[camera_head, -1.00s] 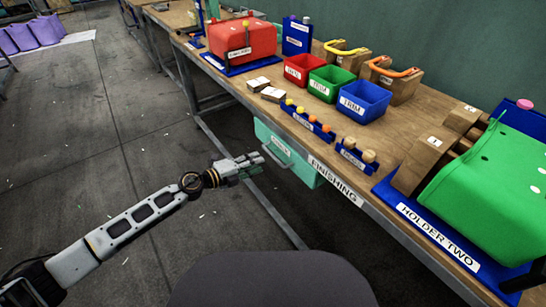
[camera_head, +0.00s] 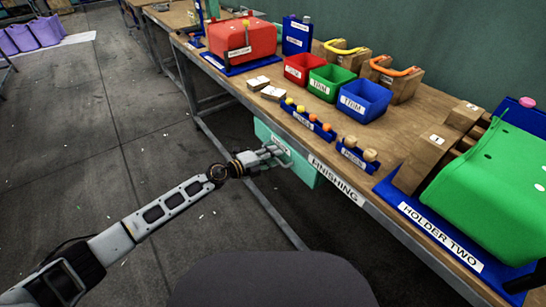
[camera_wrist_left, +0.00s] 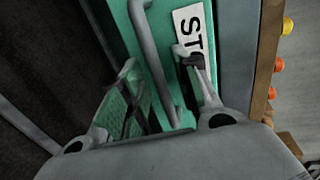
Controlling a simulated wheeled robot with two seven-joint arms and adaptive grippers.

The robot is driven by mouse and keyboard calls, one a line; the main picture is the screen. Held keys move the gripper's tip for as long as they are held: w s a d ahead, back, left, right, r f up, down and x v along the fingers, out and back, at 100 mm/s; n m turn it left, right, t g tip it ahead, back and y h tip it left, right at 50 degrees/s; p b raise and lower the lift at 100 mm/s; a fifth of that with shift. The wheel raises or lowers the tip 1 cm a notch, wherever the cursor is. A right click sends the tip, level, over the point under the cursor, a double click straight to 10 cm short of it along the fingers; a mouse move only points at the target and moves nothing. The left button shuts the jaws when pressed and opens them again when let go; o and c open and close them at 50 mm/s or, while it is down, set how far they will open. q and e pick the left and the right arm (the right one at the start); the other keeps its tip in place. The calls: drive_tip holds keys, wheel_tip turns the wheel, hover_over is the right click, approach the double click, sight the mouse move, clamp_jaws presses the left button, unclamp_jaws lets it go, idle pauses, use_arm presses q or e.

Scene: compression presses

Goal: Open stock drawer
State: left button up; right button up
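The teal stock drawer (camera_head: 306,172) hangs under the front edge of the workbench and looks shut. Its front carries a grey bar handle and a white label. In the left wrist view the handle (camera_wrist_left: 155,60) runs down between the two fingers of my left gripper (camera_wrist_left: 158,72), beside the label (camera_wrist_left: 190,40). The fingers are apart, one on each side of the handle. In the head view my left gripper (camera_head: 275,155) is at the drawer front and hides much of the handle. My right gripper is not in view.
The workbench (camera_head: 400,147) holds red, green and blue bins, blue racks, wooden blocks and a red press (camera_head: 243,42). A green press (camera_head: 490,190) stands at the right.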

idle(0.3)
use_arm(q)
clamp_jaws()
drive_tip(key=shift+f, duration=0.1)
